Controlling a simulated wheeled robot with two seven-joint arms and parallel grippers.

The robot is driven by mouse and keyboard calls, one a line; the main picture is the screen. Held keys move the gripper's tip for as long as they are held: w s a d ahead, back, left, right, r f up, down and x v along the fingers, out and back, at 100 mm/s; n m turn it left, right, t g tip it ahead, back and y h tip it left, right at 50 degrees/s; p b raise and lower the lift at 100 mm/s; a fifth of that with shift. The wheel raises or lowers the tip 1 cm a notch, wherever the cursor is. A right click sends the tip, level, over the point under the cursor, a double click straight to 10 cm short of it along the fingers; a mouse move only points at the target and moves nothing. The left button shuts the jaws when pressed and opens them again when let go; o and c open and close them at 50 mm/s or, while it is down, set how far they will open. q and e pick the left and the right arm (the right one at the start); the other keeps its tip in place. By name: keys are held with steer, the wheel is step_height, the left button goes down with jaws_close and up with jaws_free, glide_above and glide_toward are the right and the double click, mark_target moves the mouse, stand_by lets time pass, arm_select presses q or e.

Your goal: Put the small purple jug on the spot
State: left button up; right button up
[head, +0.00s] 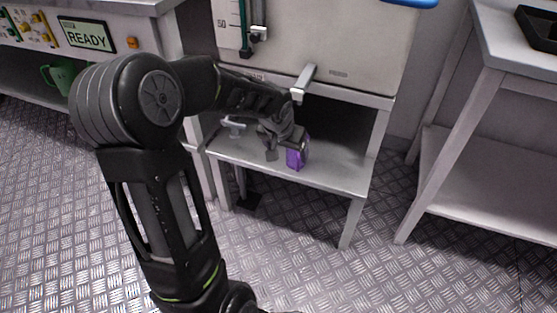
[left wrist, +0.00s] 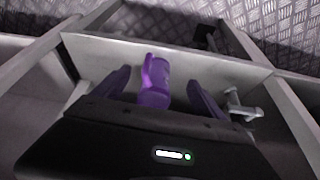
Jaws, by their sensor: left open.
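The small purple jug (head: 296,158) stands on the light grey shelf (head: 335,174) of the stand below the big tank. My left gripper (head: 283,149) is right at the jug, and the arm hides part of the shelf. In the left wrist view the jug (left wrist: 155,78) shows between the two spread fingers of my left gripper (left wrist: 158,80). Gaps show on both sides, so the gripper is open around it. The jug's handle points to the upper left there. I cannot make out a marked spot in either view. My right gripper is not in view.
A grey tap-like piece (head: 235,127) lies on the same shelf to the left, near the gripper in the left wrist view (left wrist: 243,107). A tap lever (head: 304,80) juts out above the shelf. A green mug (head: 60,76) stands under the READY counter. A table (head: 513,46) is at right.

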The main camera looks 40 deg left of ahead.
arm_select(q)
steer(key=s, duration=0.2)
steer(key=s+d, duration=0.1)
steer(key=s, duration=0.2)
steer(key=shift+s+d+p, duration=0.3)
steer(key=shift+s+d, duration=0.05)
steer(key=shift+d, duration=0.05)
steer(key=shift+f, duration=0.15)
steer(key=d+f+m+g+h, duration=0.1)
steer(key=d+f+h, duration=0.3)
steer(key=d+f, duration=1.15)
steer(key=s+d+f+g+h, duration=0.1)
steer(key=s+d+f, duration=0.9)
steer(key=s+d, duration=0.2)
steer(key=shift+s+d+f+g, duration=0.35)
steer(key=shift+s+d+g, duration=0.05)
steer(key=shift+d, duration=0.75)
